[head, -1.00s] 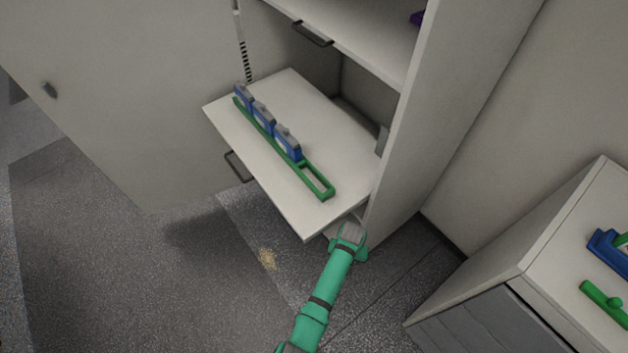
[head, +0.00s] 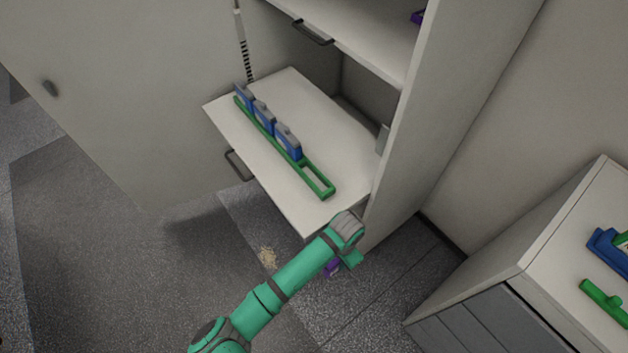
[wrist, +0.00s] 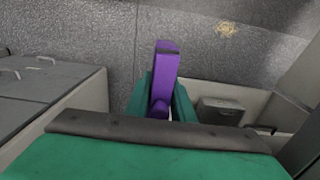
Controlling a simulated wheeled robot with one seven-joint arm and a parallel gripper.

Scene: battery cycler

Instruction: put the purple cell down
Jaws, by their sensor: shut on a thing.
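The purple cell (wrist: 165,72) is held between the fingers of my gripper (wrist: 160,100) in the wrist view, with its far end sticking out past them. In the head view a small part of the purple cell (head: 332,268) shows below my green wrist, and my gripper is mostly hidden by the arm. My gripper is shut on the cell, over the floor just in front of the pulled-out white shelf (head: 325,130). On that shelf lies a green rack (head: 316,182) with several blue cells (head: 287,140) in it. The rack's near right slot is empty.
A tall white cabinet wall (head: 440,120) rises right of the shelf, close to my wrist. A white unit (head: 560,220) at right carries a blue part (head: 608,250) and a green part (head: 604,300). An upper shelf (head: 360,35) hangs above. The floor at left is clear.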

